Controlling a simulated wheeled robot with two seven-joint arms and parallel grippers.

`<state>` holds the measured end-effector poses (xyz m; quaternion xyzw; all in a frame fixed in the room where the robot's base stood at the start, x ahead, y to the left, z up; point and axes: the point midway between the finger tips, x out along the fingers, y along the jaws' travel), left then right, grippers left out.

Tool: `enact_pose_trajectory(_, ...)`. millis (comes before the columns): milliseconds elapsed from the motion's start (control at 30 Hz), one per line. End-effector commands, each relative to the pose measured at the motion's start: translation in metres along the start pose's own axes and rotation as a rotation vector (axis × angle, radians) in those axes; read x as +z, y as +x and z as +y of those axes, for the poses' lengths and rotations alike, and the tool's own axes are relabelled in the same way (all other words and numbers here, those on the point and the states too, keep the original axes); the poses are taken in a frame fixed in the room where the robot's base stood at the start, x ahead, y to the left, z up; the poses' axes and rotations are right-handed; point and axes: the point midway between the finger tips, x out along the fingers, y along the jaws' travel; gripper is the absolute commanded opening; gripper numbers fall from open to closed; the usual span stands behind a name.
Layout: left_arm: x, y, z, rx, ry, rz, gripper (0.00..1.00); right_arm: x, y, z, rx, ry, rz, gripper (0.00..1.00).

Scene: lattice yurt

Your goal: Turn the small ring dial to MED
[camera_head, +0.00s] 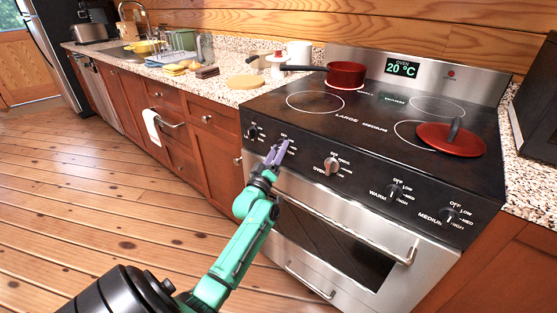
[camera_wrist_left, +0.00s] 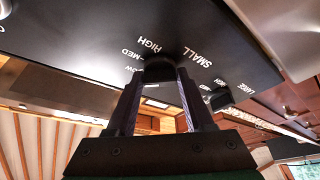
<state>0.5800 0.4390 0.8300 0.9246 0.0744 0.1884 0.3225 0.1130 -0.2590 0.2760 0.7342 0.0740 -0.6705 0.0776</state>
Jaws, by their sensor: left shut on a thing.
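The small ring dial (camera_wrist_left: 160,70) is a black knob on the stove's black front panel. In the left wrist view it sits between my left gripper's fingertips (camera_wrist_left: 161,80), with the labels SMALL, HIGH, MED and LOW printed around it. Its pointer is hidden, so I cannot tell its setting. In the head view my left gripper (camera_head: 277,153) reaches the panel at the second knob from the left, covering that knob. The gripper is shut on the dial. My right gripper is not in view.
The large ring dial (camera_head: 252,132) is close on the left; the oven knob (camera_head: 331,165), warm knob (camera_head: 395,192) and medium knob (camera_head: 449,214) are to the right. The oven handle (camera_head: 345,230) runs below.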

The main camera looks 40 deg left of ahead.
Motion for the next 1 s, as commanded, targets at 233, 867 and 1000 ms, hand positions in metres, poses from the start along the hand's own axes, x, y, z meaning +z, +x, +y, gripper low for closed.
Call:
enact_pose_trajectory(233, 0.006, -0.003, -0.007, 0.088, 0.220, -0.008, 0.00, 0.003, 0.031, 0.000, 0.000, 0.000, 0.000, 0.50)
enact_pose_trajectory(867, 0.003, -0.001, -0.007, 0.242, 0.592, -0.010, 0.00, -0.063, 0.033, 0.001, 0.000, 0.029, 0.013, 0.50)
enact_pose_trajectory(1000, 0.003, -0.001, -0.006, 0.252, 0.616, -0.010, 0.00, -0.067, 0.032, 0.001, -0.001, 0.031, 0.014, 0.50)
